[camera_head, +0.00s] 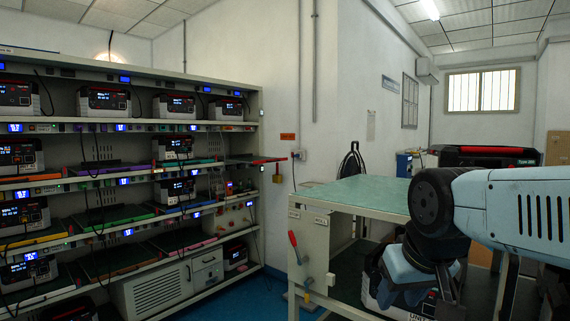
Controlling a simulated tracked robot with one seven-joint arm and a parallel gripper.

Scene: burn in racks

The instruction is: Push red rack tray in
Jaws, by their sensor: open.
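A tray with a red front edge (268,161) sticks out at the right end of the third shelf level of the rack (259,205). Its front reaches past the rack's right post, and a small yellow tag or lock hangs below it. No unit is seen on it. My arm (437,200) is folded at the right, in front of the green-topped bench and well apart from the tray. I cannot make out my gripper's fingers.
A green-topped bench (365,194) stands between the arm and the rack, with a red handle (294,243) on its side. Other shelf levels hold power units (174,106) and coloured trays. Blue floor (266,295) shows clear before the rack's right end.

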